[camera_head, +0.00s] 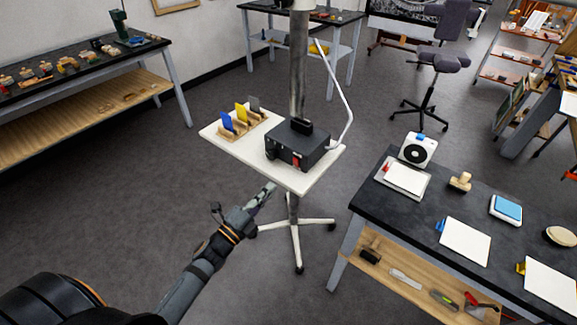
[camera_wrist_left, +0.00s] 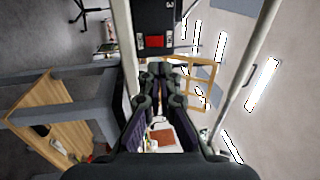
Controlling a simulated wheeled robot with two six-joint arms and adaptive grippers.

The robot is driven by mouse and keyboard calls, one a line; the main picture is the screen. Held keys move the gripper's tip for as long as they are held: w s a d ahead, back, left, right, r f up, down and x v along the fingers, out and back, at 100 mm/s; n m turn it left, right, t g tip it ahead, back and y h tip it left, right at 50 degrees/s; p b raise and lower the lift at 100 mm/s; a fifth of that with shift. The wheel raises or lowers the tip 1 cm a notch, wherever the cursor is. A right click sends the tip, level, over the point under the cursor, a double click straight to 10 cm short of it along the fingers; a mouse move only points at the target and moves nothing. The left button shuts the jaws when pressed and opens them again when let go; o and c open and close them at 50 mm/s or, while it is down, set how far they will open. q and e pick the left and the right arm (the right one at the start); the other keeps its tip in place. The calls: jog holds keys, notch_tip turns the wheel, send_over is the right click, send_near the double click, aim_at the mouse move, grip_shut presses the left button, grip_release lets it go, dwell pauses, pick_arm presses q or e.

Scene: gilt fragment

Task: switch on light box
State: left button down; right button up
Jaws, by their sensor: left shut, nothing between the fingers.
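The light box (camera_head: 297,145) is a dark box on the white tray of a wheeled stand. A red switch (camera_head: 297,167) shows on its near side. In the left wrist view the dark box (camera_wrist_left: 156,14) is at the top, with the red switch (camera_wrist_left: 155,41) just beyond my fingertips. My left gripper (camera_head: 271,187) is shut and empty, below and left of the tray's front edge in the head view, apart from the switch. The gripper also shows in the left wrist view (camera_wrist_left: 160,68). I cannot tell whether the box is lit. My right gripper is not in view.
The white tray (camera_head: 222,140) also carries blue, yellow and grey plates in wooden holders. A metal pole (camera_head: 298,75) rises behind the box. A dark table (camera_head: 385,235) with pads and a fan-like device stands at right. A workbench (camera_head: 60,67) stands at left. Floor between is clear.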

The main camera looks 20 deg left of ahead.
aim_at(295, 160)
pick_arm(q)
jog(key=p+x, duration=0.3)
jog(key=x, duration=0.6)
jog(key=shift+w+r, duration=0.1)
jog(key=shift+r, duration=0.1)
jog(key=shift+w+d, duration=0.1)
jog(key=shift+w, duration=0.2)
jog(key=shift+r+p, duration=0.15)
jog(key=shift+p, duration=0.4)
jog(key=p, duration=0.1)
jog(key=r+p, duration=0.1)
jog(key=p, duration=0.1)
jog(key=shift+w+g, duration=0.25)
jog(key=shift+g, duration=0.15)
jog(key=shift+f, duration=0.55)
